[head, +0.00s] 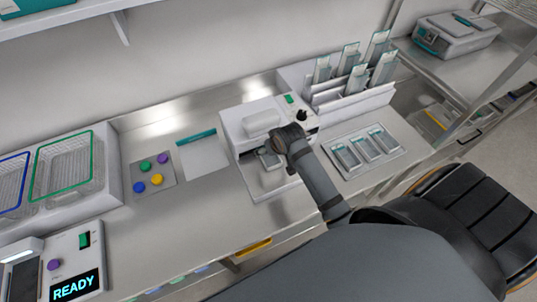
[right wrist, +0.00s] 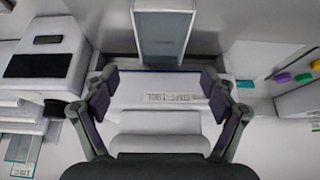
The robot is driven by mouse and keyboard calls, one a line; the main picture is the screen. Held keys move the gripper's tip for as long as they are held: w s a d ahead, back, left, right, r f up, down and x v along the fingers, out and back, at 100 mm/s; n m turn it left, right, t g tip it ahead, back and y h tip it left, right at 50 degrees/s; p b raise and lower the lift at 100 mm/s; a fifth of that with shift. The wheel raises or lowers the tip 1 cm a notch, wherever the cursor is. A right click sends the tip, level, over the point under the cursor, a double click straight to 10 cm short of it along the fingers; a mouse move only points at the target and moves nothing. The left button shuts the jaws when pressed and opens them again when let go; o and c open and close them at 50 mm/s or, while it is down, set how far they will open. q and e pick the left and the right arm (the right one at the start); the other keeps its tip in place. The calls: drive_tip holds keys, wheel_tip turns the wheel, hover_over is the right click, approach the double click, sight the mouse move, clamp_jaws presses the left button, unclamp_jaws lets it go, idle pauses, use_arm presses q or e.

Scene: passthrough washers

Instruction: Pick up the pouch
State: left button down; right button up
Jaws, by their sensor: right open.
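A pouch with a clear grey window and pale teal edges lies on the bed of a white sealer-like machine (head: 238,122). In the head view part of this pouch (head: 269,159) shows beside my right gripper (head: 287,139). In the right wrist view the pouch (right wrist: 163,36) is at the top centre, beyond the fingertips. My right gripper (right wrist: 160,82) is open, its fingers apart and empty, above the machine's white front with a printed label (right wrist: 168,98). The gripper partly hides the machine in the head view. My left gripper is in neither view.
Several pouches stand in a white rack (head: 327,98); others lie in a shallow tray (head: 347,172) to the right. A panel of coloured knobs (head: 166,190), wire baskets (head: 65,165) and a READY display (head: 75,287) are left.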

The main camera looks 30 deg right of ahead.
drive_tip(key=shift+p+x, duration=0.4)
drive_tip(key=shift+x, duration=0.5)
drive_tip(key=p+x, duration=0.1)
drive_tip(key=x, duration=0.2)
drive_tip(key=shift+a+f, duration=0.1)
drive_tip(key=shift+f, duration=0.15)
drive_tip(key=shift+w+f, duration=0.2)
drive_tip(key=shift+f, duration=0.2)
drive_tip(key=shift+s, duration=0.1)
drive_tip(key=c, duration=0.8)
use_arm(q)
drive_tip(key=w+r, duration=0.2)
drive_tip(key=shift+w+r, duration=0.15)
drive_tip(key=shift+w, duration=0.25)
use_arm(e)
drive_tip(key=shift+c, duration=0.7)
